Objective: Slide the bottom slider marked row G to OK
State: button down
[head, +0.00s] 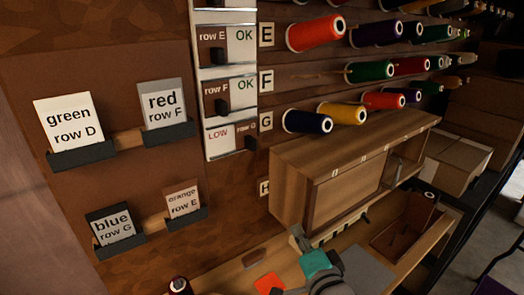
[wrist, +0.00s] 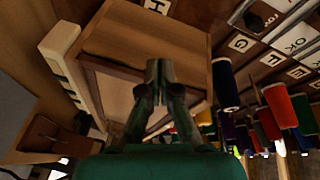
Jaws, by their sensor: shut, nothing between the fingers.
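The bottom slider marked row G (head: 245,127) is on the white panel (head: 214,151) on the wall. Its brown plate and dark knob sit at the right end, and red LOW shows at its left; no OK shows in this row. Its dark knob appears at the upper right in the wrist view (wrist: 253,20). My gripper (head: 297,236) is low in the head view, in front of the wooden cabinet, below and right of the slider and apart from it. In the wrist view its fingers (wrist: 158,68) are together and empty, with the cabinet behind them.
Row F (head: 215,98) and row E (head: 212,46) sliders above show OK, with knobs left. The wooden cabinet (head: 290,200) juts out right of the panel, below the thread spools (head: 307,122). Card holders (head: 82,155) are at left. A work shelf (head: 225,282) lies below.

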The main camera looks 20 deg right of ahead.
aim_at(250, 136)
jog(key=w+r+m, duration=0.2)
jog(key=w+r, duration=0.1)
jog(key=r, duration=0.4)
jog(key=w+r+m, duration=0.2)
jog(key=w+r, duration=0.1)
jog(key=r, duration=0.5)
jog(key=shift+r+t, duration=0.2)
jog(key=shift+t, duration=0.2)
jog(key=shift+w+a, duration=0.1)
jog(key=w+a, duration=0.3)
jog(key=w, duration=0.5)
jog(key=shift+w+a, duration=0.35)
jog(key=s+a, duration=0.2)
jog(key=a, duration=0.5)
jog(key=shift+s, duration=0.2)
jog(key=shift+a, duration=0.1)
